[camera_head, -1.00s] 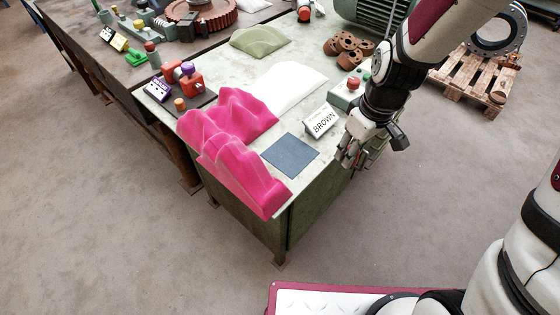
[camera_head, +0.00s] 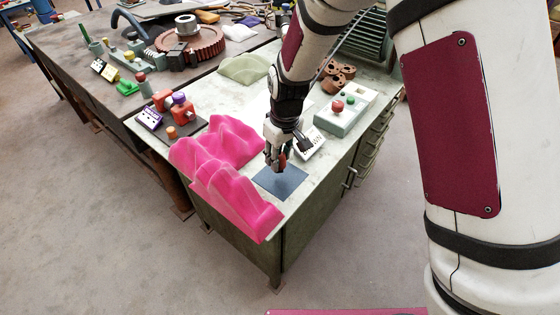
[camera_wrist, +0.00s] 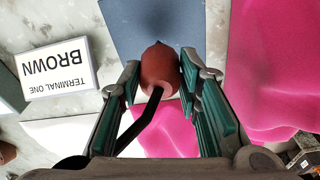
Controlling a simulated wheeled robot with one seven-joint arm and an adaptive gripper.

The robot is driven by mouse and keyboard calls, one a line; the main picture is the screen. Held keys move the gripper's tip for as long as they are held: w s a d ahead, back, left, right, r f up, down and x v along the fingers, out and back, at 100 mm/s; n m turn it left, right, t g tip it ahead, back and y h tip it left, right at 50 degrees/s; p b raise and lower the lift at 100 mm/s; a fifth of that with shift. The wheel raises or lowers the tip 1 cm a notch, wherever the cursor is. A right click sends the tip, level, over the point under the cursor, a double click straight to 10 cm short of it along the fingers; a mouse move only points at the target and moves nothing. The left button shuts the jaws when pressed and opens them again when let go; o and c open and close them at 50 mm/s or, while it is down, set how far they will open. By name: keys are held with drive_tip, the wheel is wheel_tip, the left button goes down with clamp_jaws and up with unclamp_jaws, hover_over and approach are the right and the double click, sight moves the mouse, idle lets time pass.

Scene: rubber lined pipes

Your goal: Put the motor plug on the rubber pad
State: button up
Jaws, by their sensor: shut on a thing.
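The rubber pad (camera_head: 281,182) is a flat dark blue-grey square on the green workbench, beside the pink shape. My gripper (camera_head: 276,162) is over the pad's upper left part in the head view. In the wrist view my gripper (camera_wrist: 160,82) is shut on a small reddish-brown rounded piece with a black lead, which I take to be the motor plug (camera_wrist: 159,68). The pad (camera_wrist: 150,25) lies beyond the plug at the top of that view. I cannot tell whether the plug touches the pad.
A pink wavy form (camera_head: 225,175) stands close at the pad's left. A white "BROWN" sign (camera_head: 310,143) stands at its right. A box with red and green buttons (camera_head: 345,112) and brown cylinders (camera_head: 337,76) sit farther back. The bench's front edge is near the pad.

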sight(284, 161)
drive_tip(key=shift+d+f, duration=0.1)
drive_tip(key=shift+f, duration=1.05)
drive_tip(key=shift+f, duration=0.15)
drive_tip(key=o, duration=1.2)
drive_tip(key=r, duration=0.8)
drive_tip(key=s+d+r, duration=0.1)
drive_tip(key=r, duration=0.3)
drive_tip(key=shift+s+r, duration=0.1)
drive_tip(key=shift+r, duration=0.1)
